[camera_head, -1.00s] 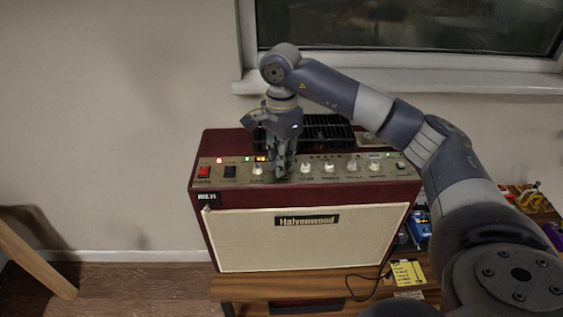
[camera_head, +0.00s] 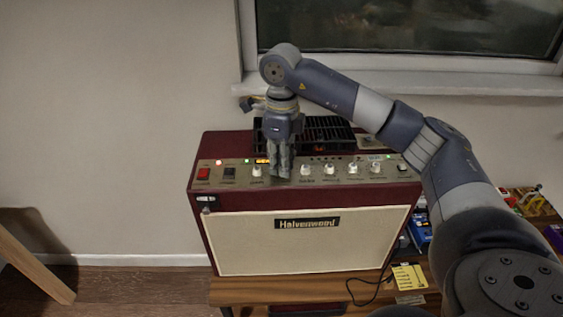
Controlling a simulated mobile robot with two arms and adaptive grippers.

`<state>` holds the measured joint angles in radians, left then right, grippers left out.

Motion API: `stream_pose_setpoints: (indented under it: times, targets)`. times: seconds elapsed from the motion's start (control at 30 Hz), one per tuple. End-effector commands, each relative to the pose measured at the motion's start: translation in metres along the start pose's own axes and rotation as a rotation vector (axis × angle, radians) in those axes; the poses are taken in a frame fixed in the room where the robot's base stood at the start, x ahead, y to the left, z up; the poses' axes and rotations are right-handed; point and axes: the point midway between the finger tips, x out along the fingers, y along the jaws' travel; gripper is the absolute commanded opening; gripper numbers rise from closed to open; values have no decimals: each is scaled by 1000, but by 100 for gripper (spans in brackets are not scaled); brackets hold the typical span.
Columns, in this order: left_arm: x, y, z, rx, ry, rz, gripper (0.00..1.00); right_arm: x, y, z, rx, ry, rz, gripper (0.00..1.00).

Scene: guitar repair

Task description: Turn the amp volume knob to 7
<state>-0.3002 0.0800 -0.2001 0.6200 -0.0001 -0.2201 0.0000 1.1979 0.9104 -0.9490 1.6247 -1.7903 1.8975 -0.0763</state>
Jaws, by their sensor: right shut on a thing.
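The maroon amp (camera_head: 306,243) with a cream front stands on a wooden bench. Its top control panel (camera_head: 217,183) carries a row of white knobs, a red switch and small lights. My right gripper (camera_head: 280,176) points straight down onto the panel and is shut on a knob, the second white one from the left. Its fingers hide that knob, so its pointer and number cannot be read. A free white knob (camera_head: 257,170) shows just left of the fingers, and another (camera_head: 306,170) just right. My left gripper is not in view.
The wooden bench (camera_head: 275,290) carries a yellow note (camera_head: 408,277), a black cable and a blue box (camera_head: 420,232) right of the amp. A window sill (camera_head: 440,80) runs behind. A slanted wooden piece (camera_head: 35,268) stands at the left.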

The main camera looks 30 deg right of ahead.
Motion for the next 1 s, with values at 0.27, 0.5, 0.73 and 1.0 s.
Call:
stream_pose_setpoints:
  times: [0.27,0.5,0.73,1.0]
  targets:
    - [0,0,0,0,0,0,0,-1,-1,0,264,-3,-2,0]
    - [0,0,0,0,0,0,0,-1,-1,0,491,-3,-1,0]
    - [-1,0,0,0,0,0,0,-1,-1,0,693,-3,-1,0]
    - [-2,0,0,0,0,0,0,-1,-1,0,867,-4,-1,0]
